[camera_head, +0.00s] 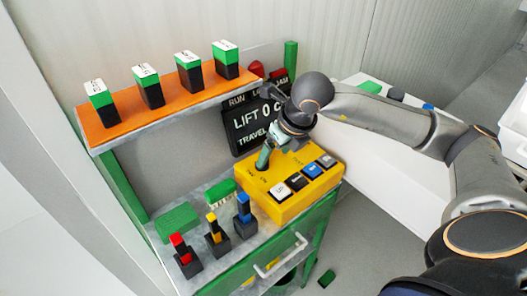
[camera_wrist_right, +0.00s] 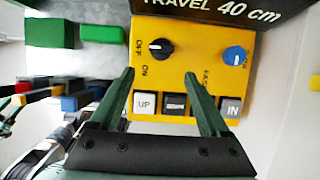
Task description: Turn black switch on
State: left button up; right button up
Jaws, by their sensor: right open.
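The black switch (camera_wrist_right: 160,48) is a round knob on the yellow control box (camera_wrist_right: 205,65), beside the OFF and ON labels in the right wrist view. Its white mark points left, nearer OFF. In the head view the yellow box (camera_head: 318,184) stands on the bench and my right gripper hides the knob. My right gripper (camera_head: 266,154) is over the box's left part. In the wrist view its green fingers (camera_wrist_right: 160,74) are spread apart and empty. The knob appears between and beyond the fingertips, with no contact visible.
A blue knob (camera_wrist_right: 235,56) and the UP (camera_wrist_right: 145,103), DOWN and IN buttons share the box. A black display panel (camera_head: 250,125) stands behind it. An orange shelf (camera_head: 160,103) holds several green-black blocks. Red, yellow and blue switches (camera_head: 215,230) stand at the bench front.

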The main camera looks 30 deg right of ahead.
jog(key=w, duration=0.2)
jog(key=shift+w+a+f+p, duration=0.15)
jog(key=shift+w+f+p, duration=0.1)
jog(key=shift+w+p, duration=0.1)
jog(key=shift+x, duration=2.2)
grip_shut()
